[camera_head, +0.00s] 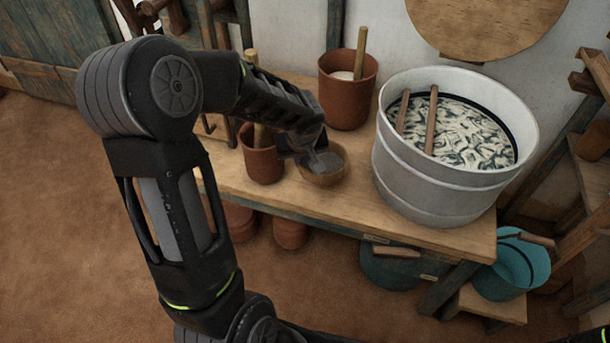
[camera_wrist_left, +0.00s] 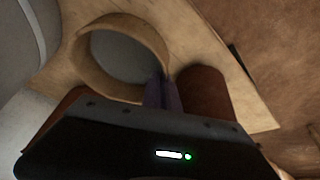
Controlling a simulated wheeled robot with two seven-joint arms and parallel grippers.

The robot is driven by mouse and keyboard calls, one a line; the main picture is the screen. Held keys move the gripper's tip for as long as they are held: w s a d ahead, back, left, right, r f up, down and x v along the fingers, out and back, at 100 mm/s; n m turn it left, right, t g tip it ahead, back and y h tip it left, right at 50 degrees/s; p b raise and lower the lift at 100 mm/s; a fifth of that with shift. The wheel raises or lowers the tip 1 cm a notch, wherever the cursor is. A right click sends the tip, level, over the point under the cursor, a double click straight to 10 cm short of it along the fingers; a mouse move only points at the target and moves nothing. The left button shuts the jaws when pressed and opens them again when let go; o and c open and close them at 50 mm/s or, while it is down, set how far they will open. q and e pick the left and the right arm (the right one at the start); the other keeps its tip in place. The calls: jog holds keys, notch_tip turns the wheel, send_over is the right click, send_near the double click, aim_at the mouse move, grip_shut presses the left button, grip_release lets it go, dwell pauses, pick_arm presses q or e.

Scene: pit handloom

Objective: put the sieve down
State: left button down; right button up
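The sieve (camera_head: 333,177) is a round wooden-rimmed ring with a grey mesh. It is low at the bench top (camera_head: 280,197), between a clay pot and the large white tub; I cannot tell whether its underside touches the wood. My left gripper (camera_head: 307,157) reaches down to its left rim. In the left wrist view, the fingers (camera_wrist_left: 163,92) are close together at the rim of the sieve (camera_wrist_left: 120,55), shut on it. The fingertips are partly hidden at the rim. My right gripper is out of view.
A clay pot (camera_head: 262,163) stands close left of the sieve. A taller clay pot (camera_head: 346,98) with a stick stands behind. The white tub (camera_head: 425,185) of soaking yarn fills the bench's right side. Bare wood lies in front. A teal bucket (camera_head: 512,265) is lower right.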

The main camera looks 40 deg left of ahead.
aim_at(301, 170)
pick_arm(q)
jog(key=shift+f, duration=0.7)
notch_tip(301, 170, down, 4)
jog(key=shift+r+b, duration=0.1)
jog(key=shift+b, duration=0.7)
jog(key=shift+f, duration=0.2)
jog(key=c, duration=1.6)
grip_release()
jog(key=shift+r, duration=0.1)
jog(key=shift+c, duration=0.2)
